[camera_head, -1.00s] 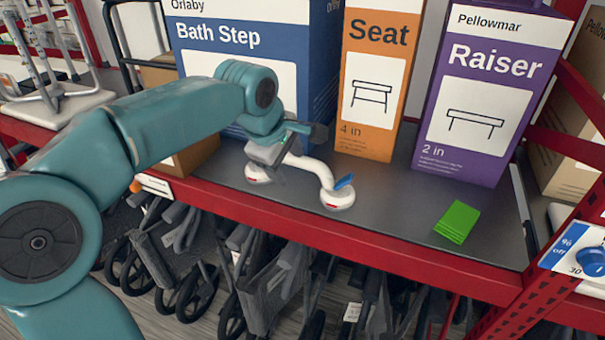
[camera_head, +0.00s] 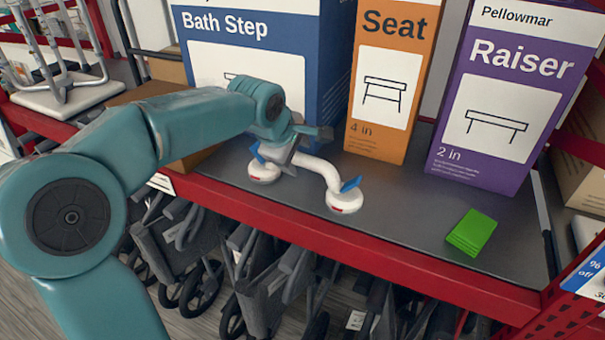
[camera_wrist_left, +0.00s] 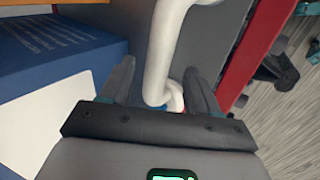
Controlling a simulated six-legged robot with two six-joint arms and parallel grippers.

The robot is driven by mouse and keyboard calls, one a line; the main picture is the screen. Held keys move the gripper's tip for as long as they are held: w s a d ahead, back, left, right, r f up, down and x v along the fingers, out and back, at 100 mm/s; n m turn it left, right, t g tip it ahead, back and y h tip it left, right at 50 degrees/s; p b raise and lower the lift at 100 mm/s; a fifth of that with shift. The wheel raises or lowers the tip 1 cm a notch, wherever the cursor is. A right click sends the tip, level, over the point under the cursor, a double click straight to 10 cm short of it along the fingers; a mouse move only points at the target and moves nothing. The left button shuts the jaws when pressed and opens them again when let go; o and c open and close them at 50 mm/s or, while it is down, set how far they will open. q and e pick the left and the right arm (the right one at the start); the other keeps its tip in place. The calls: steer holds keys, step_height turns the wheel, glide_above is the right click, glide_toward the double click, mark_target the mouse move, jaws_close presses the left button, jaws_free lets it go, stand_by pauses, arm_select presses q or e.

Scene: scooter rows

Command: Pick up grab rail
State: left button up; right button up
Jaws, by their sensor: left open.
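The grab rail (camera_head: 317,167) is a white bent bar with a round suction base at each end and blue tabs. It rests on the grey shelf (camera_head: 400,215) near the red front edge. My left gripper (camera_head: 287,147) is over the left half of the rail, by its left base. In the left wrist view, the rail's white bar (camera_wrist_left: 160,55) runs between the two dark fingers of my left gripper (camera_wrist_left: 160,85). The fingers are apart, with gaps on both sides of the bar. My right gripper is not in view.
A blue Bath Step box (camera_head: 335,75), an orange Seat box (camera_head: 390,80) and a purple Raiser box (camera_head: 500,95) stand behind the rail. A green packet (camera_head: 472,232) lies to the right. Folded wheeled frames (camera_head: 270,275) fill the space below the shelf.

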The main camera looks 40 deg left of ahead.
mark_target(303, 162)
arm_select(q)
steer(key=shift+w+f, duration=0.15)
steer(key=shift+f, duration=0.05)
steer(key=p+x, duration=0.1)
steer(key=x, duration=0.4)
steer(key=shift+w, duration=0.1)
jaws_close()
